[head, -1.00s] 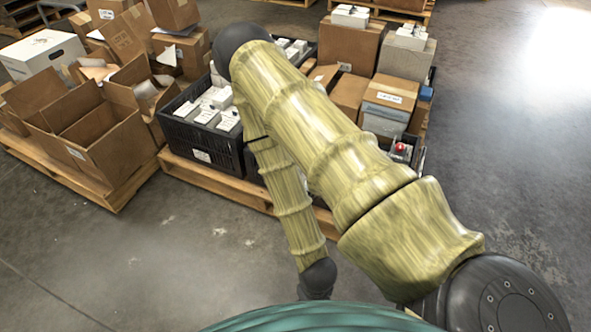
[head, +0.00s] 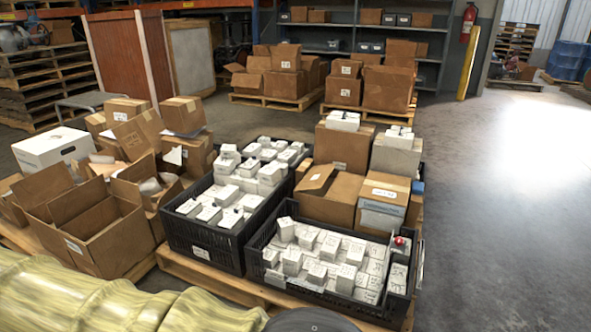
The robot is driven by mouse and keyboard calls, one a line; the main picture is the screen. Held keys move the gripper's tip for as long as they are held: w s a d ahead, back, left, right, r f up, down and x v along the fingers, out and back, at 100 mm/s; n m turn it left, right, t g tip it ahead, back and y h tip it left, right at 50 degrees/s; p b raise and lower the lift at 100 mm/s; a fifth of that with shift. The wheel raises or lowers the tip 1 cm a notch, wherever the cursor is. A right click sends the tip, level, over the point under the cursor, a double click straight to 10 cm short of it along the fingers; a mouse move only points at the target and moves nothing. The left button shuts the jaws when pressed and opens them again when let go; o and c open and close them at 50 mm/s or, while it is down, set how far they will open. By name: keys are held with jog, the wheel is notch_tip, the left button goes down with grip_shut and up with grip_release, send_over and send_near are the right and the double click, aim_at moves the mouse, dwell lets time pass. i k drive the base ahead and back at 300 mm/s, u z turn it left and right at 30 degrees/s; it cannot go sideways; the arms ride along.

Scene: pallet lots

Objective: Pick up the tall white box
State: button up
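Several small white boxes stand packed in the front black crate (head: 262,265), some upright and taller than others, such as the white box (head: 286,229) at its back left corner. More white boxes (head: 270,173) fill the longer black crate (head: 205,250) to its left. A larger white carton (head: 52,148) sits among brown boxes at the far left. I cannot tell for sure which one is the tall white box. My arm's yellow sleeve crosses the bottom left, and my gripper is out of view.
A red round item (head: 399,240) sits at the front crate's right end. Brown cartons (head: 330,195) stand behind that crate on the pallet. Open cartons (head: 95,225) crowd the left pallet. Clear floor (head: 490,230) lies to the right. Shelves (head: 350,40) stand at the back.

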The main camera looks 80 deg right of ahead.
aim_at(346, 276)
jog(key=u, duration=0.05)
jog(key=i, duration=1.75)
jog(key=z, duration=3.6)
